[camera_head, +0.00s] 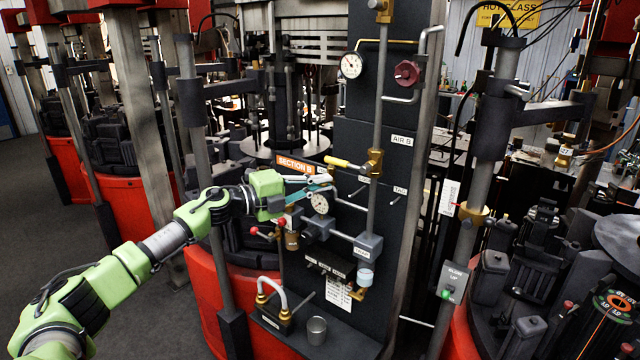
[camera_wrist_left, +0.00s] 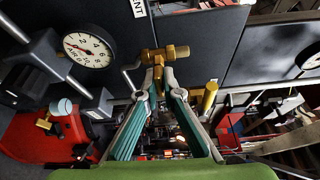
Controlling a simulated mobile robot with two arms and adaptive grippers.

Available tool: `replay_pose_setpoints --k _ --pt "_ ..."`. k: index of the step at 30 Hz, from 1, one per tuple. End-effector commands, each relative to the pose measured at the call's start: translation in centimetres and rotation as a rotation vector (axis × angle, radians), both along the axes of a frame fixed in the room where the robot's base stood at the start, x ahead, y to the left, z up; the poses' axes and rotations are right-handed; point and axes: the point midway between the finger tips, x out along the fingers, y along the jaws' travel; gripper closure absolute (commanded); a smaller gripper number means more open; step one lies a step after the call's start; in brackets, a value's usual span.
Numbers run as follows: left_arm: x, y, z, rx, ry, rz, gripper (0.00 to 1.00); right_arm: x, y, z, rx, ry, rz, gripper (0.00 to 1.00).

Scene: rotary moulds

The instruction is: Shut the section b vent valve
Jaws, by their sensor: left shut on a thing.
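My left gripper (camera_head: 328,179) reaches in from the left to the dark panel, beside the orange SECTION B sign (camera_head: 295,165). In the left wrist view its fingertips (camera_wrist_left: 160,80) are closed around the lower brass part of a small brass valve (camera_wrist_left: 168,53). A partly cut-off label ending in NT (camera_wrist_left: 138,8) sits near this valve. In the head view the gripped part is hidden by the gripper. A yellow-handled lever (camera_head: 345,163) on a brass valve body (camera_head: 375,162) lies just above and right of the gripper. My right gripper is not in view.
A white-faced gauge (camera_head: 320,203) sits close below the gripper, and it shows large in the left wrist view (camera_wrist_left: 88,45). A red round knob (camera_head: 406,73) and pipes are higher on the panel. Red-tipped levers (camera_head: 281,223) stand below left.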

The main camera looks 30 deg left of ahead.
Motion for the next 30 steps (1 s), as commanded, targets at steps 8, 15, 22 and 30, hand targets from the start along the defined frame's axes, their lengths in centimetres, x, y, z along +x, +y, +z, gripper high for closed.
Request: replay_pose_setpoints --k 8,15,22,30 --pt "0.0 0.0 -0.2 0.002 0.002 -0.001 0.78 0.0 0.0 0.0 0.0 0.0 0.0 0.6" --pt "-0.3 0.2 -0.2 0.002 0.004 0.0 0.78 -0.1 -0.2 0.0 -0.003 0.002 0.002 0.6" --pt "-2.5 1.3 -0.3 0.004 0.007 0.001 0.78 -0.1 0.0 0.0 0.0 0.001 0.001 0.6" --pt "-5.2 2.7 -0.2 0.004 0.007 0.0 0.78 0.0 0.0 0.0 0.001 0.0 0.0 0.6"
